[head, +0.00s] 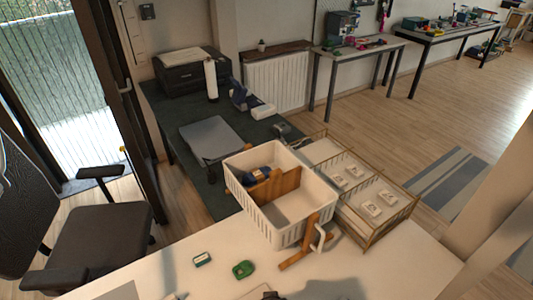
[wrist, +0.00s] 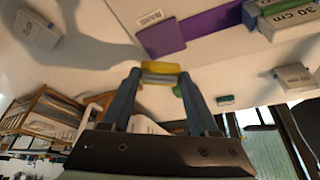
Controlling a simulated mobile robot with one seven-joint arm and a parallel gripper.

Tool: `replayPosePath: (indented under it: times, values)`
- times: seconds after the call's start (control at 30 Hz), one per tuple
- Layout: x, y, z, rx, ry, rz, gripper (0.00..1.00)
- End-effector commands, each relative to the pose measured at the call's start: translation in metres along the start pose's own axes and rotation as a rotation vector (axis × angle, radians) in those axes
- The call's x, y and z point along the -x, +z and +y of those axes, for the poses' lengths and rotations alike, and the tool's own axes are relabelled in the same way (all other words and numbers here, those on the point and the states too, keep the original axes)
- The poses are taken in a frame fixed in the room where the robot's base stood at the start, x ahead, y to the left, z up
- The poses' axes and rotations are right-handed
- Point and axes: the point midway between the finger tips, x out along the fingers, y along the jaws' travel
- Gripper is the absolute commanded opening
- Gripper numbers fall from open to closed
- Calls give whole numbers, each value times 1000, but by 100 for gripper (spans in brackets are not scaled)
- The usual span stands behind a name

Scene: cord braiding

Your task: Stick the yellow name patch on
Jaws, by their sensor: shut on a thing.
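The yellow name patch (wrist: 158,68) shows in the wrist view as a short yellow strip with a greyish band along one side. My gripper (wrist: 160,77) is shut on it, with one dark blue finger at each end. Any writing on the patch cannot be read. A purple panel (wrist: 195,32) lies on the pale surface just beyond the patch; a small white printed label (wrist: 150,18) lies beside it. I cannot tell whether the patch touches the surface. The patch cannot be made out in the head view.
A white basket (head: 268,226) with a wooden divider stands at the table's far edge, beside a wire-sided tray (head: 378,238). A green object (head: 243,269) and a small teal block (head: 202,259) lie on the white table.

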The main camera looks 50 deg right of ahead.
Motion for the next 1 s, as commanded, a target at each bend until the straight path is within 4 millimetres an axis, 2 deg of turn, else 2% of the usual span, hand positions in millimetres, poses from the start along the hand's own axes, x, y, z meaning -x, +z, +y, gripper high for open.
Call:
replayPosePath:
  times: [0.6,1.0]
  values:
    - [-44,18,0,0,0,-1,10]
    - [-52,21,0,0,0,0,10]
